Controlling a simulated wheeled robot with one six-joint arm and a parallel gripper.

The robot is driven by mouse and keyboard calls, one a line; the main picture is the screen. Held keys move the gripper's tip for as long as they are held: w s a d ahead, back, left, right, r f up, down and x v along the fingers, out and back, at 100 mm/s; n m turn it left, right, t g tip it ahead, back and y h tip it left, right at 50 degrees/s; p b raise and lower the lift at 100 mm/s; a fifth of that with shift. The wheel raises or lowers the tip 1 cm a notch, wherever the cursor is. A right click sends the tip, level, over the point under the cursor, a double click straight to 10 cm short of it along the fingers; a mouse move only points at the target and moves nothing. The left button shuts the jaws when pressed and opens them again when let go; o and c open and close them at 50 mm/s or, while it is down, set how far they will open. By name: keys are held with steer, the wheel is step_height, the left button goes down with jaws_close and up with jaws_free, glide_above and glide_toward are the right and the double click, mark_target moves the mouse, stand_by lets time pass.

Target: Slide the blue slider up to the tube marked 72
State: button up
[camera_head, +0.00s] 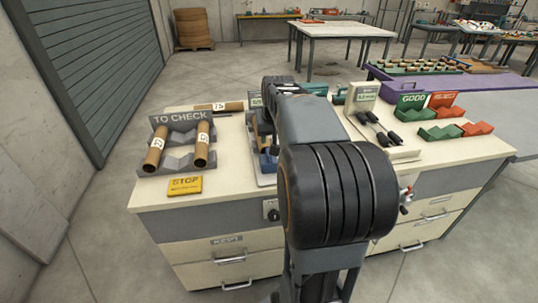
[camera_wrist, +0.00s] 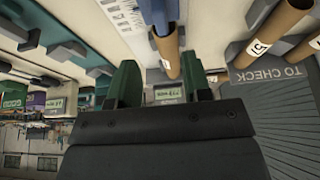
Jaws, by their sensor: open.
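My gripper (camera_wrist: 160,64) is open, its two green fingers pointing up in the wrist view. A brown cardboard tube (camera_wrist: 167,42) with a white label shows between and beyond the fingertips; I cannot tell if they touch it. The label is too small to read. A blue-grey block (camera_wrist: 154,12), possibly the slider, shows beyond the fingers near the top edge. In the head view a blue piece (camera_head: 266,163) of a fixture shows left of my arm, which hides most of the fixture and my gripper. The tube marked 72 cannot be told for certain.
A grey TO CHECK rack (camera_head: 180,120) holds two labelled tubes, left (camera_head: 155,149) and right (camera_head: 202,145). Another tube (camera_head: 218,107) lies behind it. A yellow STOP sign (camera_head: 185,186) lies in front. Green GOOD (camera_head: 410,102) and red (camera_head: 442,100) signs with trays stand right.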

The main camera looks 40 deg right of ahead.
mark_target(269, 160)
steer(key=x, duration=1)
steer(key=shift+f+b, duration=0.1)
steer(key=shift+b, duration=0.2)
steer(key=shift+c, duration=0.3)
